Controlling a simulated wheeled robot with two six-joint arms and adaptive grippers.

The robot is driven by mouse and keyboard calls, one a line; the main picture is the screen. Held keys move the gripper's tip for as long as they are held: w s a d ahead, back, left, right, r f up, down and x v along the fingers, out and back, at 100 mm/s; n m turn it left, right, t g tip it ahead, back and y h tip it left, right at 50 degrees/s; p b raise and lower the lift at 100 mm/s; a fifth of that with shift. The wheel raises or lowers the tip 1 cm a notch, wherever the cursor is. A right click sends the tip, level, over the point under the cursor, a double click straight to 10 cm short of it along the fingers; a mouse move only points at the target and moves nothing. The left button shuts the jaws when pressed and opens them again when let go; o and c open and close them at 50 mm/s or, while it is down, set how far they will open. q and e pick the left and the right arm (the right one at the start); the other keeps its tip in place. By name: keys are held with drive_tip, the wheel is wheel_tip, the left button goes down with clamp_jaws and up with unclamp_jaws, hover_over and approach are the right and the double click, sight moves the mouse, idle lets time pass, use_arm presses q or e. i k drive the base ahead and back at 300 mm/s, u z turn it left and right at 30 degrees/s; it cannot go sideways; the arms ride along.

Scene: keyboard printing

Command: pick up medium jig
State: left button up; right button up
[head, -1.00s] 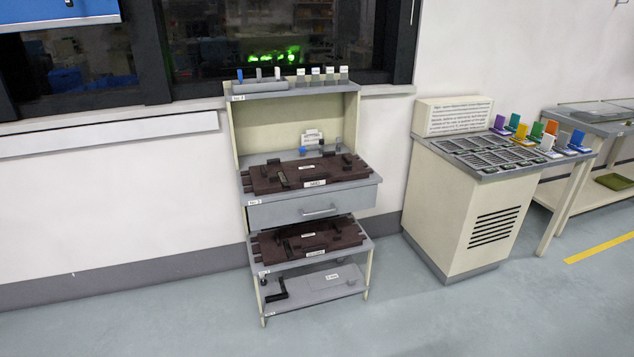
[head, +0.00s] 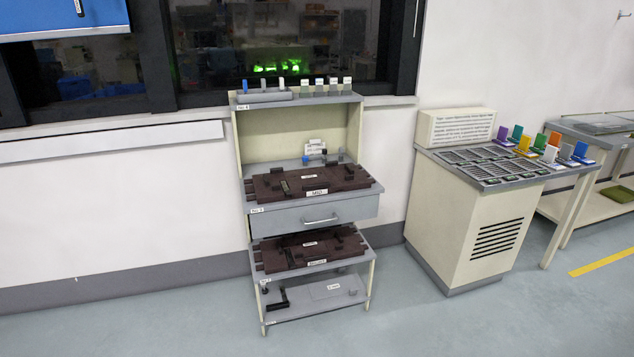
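Two dark brown jigs lie flat on a grey and cream shelf unit in the head view. The upper jig (head: 349,179) is on the worktop above the drawer; its front label seems to read "MED", but it is too small to be sure. The lower jig (head: 343,255) is on the shelf below the drawer, with a front label I cannot read. Neither of my grippers shows in this view.
The shelf unit (head: 240,150) has a closed drawer (head: 285,216) and small holders (head: 265,97) on top. A cream cabinet (head: 433,228) with keyboard-like panels and colored cards stands to its right. The floor (head: 430,325) in front is clear.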

sight(332, 177)
drive_tip(key=u, duration=0.45)
drive_tip(key=i, duration=1.7)
drive_tip(key=u, duration=0.05)
